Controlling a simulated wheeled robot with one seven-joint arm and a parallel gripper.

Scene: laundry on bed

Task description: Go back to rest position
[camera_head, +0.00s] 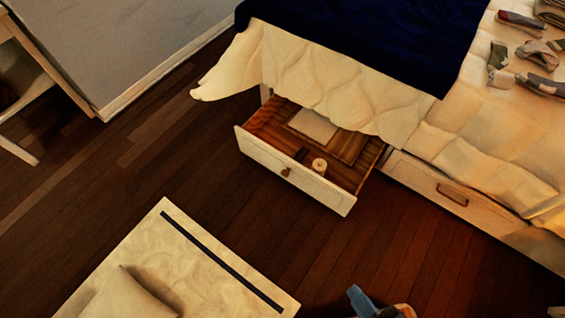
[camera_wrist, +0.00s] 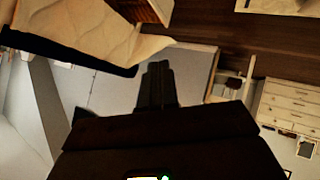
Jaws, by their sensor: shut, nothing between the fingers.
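My gripper (camera_wrist: 157,70) shows in the wrist view with its two dark fingers together and nothing between them. It points out into the room, apart from the bed and furniture. The bed (camera_head: 310,75) has a dark blue blanket (camera_head: 375,35) and a cream quilt. Under it an open drawer (camera_head: 295,172) sticks out, with a small white round item (camera_head: 319,166) and a flat pale item (camera_head: 313,126) inside.
A closed drawer (camera_head: 455,200) is right of the open one. Several garments (camera_head: 540,55) lie on the bed. The wooden floor (camera_head: 150,170) between is clear. A chest of drawers (camera_wrist: 290,112) stands in the wrist view.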

